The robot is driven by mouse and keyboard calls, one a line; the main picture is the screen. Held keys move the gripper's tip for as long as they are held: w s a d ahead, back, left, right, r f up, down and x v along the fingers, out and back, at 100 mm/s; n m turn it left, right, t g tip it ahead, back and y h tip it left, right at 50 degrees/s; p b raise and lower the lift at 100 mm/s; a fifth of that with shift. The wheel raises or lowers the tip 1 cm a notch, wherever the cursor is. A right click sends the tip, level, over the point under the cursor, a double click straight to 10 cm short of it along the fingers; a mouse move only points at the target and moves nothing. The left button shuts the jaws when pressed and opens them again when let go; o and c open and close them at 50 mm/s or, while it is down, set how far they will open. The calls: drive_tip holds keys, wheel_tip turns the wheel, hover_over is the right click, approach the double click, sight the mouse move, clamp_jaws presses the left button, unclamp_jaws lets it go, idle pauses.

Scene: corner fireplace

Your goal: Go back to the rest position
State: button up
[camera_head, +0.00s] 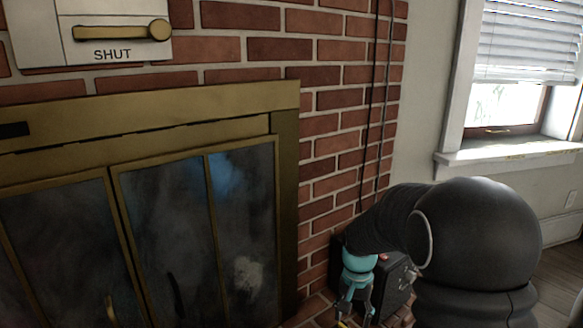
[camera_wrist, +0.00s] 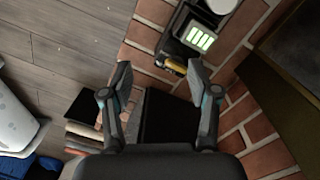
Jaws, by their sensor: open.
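My gripper (camera_head: 356,308) hangs low at the bottom of the head view, right of the fireplace, at the end of my black arm. In the wrist view my gripper (camera_wrist: 160,76) has its two fingers spread wide apart. Nothing is held between them. A black box (camera_head: 399,288) stands behind and beside my gripper at the brick wall.
The fireplace (camera_head: 188,148) has a brass frame and dark glass doors. A plate (camera_head: 112,55) reading SHUT carries a brass lever. The wrist view shows a device with a lit green panel (camera_wrist: 200,38), a yellow item (camera_wrist: 175,65), brick paving and a grey plank floor (camera_wrist: 62,50).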

drive_tip(key=s+r+n+t+p, duration=0.1)
drive_tip(key=s+r+n+t, duration=0.1)
drive_tip(key=s+r, duration=0.7)
drive_tip(key=s+r+n+t+p, duration=0.1)
drive_tip(key=s+r+n+t, duration=0.2)
drive_tip(key=s+r, duration=0.7)
drive_tip(key=s+t, duration=0.1)
drive_tip(key=s, duration=0.3)
drive_tip(key=shift+s+d+r, duration=0.15)
drive_tip(key=shift+s+d, duration=0.15)
drive_tip(key=shift+s, duration=0.05)
